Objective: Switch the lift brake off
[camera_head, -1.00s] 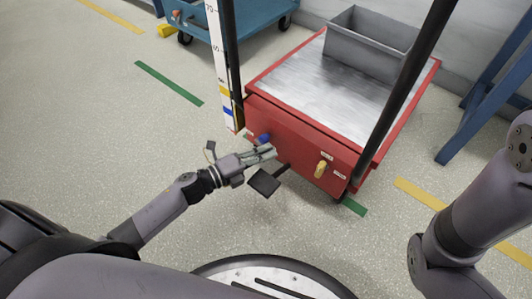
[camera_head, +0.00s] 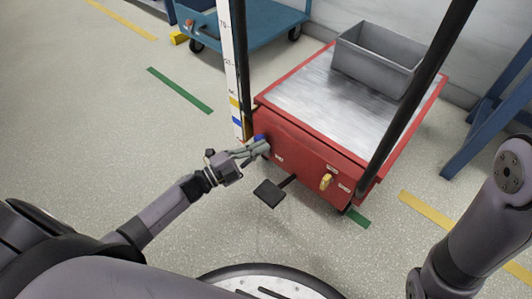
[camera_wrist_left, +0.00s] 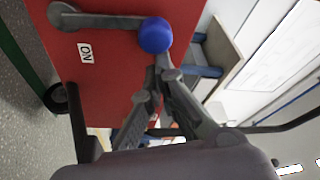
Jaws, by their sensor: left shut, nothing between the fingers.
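The red lift table (camera_head: 300,150) stands in front of me with a metal top. On its front panel is a lever (camera_wrist_left: 105,20) with a blue knob (camera_wrist_left: 156,35); the knob also shows in the head view (camera_head: 258,138). A white label (camera_wrist_left: 86,53) reading ON, turned in the picture, sits beside the lever. My left gripper (camera_head: 264,147) is shut and empty at the front panel. In the left wrist view its fingertips (camera_wrist_left: 160,72) are just below the blue knob; whether they touch it I cannot tell. My right gripper is out of view.
A yellow handle (camera_head: 326,181) with small labels is on the panel's right part. A black pedal (camera_head: 270,193) sticks out below. A grey bin (camera_head: 378,60) stands on the top. A scale post (camera_head: 237,80) rises at the left corner. A blue cart (camera_head: 265,28) stands behind.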

